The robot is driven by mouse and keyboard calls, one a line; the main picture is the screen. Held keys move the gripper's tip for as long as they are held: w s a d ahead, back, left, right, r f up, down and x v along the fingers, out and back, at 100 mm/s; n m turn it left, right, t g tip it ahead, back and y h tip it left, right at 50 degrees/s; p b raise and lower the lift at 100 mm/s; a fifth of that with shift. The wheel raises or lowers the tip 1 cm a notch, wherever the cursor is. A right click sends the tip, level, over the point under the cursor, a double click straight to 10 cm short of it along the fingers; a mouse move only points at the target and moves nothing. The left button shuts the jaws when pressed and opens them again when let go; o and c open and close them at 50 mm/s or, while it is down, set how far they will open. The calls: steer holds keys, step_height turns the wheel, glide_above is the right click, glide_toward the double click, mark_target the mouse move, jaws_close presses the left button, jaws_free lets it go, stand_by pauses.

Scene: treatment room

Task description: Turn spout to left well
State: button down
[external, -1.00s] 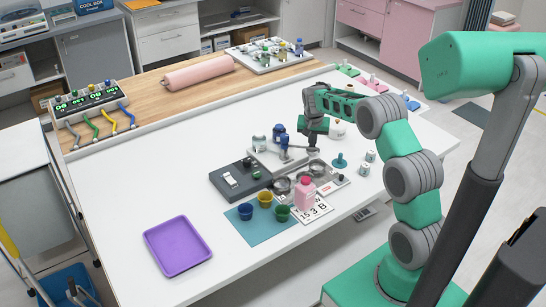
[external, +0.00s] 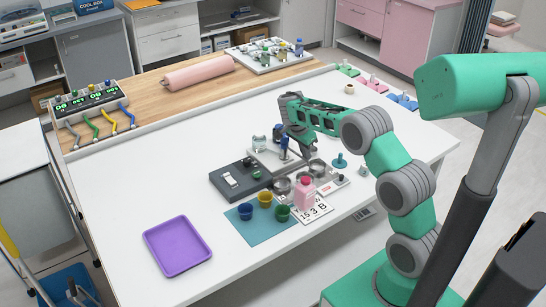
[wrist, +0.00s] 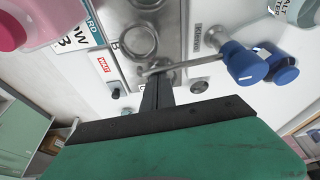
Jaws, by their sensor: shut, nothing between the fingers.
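The tap with blue caps (external: 284,142) stands behind a row of round metal wells (external: 300,178) on the grey station. In the wrist view, the thin metal spout (wrist: 195,66) runs from beside the blue cap (wrist: 245,64) toward my fingertips. One round well (wrist: 139,41) shows just above the spout, another well (wrist: 150,4) is cut by the top edge. My gripper (wrist: 156,82) is shut and empty, its fingertips low beside the spout's end; I cannot tell whether they touch. In the external view my gripper (external: 309,162) is over the right end of the wells, and the spout is mostly hidden.
A pink bottle (external: 305,195) stands in front of the wells beside a number card (external: 318,213). Coloured cups (external: 265,200) stand on a teal mat (external: 250,228). A dark box with a white switch (external: 238,178) is left of the wells. The table's left side is clear around a purple tray (external: 177,246).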

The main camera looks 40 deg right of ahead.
steer(key=a+m+p, duration=0.1)
steer(key=m, duration=0.1)
steer(key=a+m+g+p, duration=0.1)
steer(key=a, duration=0.1)
steer(key=shift+a+r+m, duration=0.2)
steer(key=shift+a+m, duration=0.1)
steer(key=shift+m, duration=0.1)
steer(key=shift+w+a+f+m+g+p, duration=0.15)
steer(key=shift+w+a+m+p, duration=0.15)
steer(key=shift+a+p, duration=0.4)
steer(key=shift+w+a+r+m+g+p, duration=0.1)
steer(key=shift+w+a+m+p, duration=0.2)
steer(key=shift+a+p, duration=0.35)
steer(key=shift+w+a+f+m+g+p, duration=0.15)
steer(key=shift+a+m+p, duration=0.25)
steer(key=shift+a+p, duration=0.3)
steer(key=shift+a, duration=0.1)
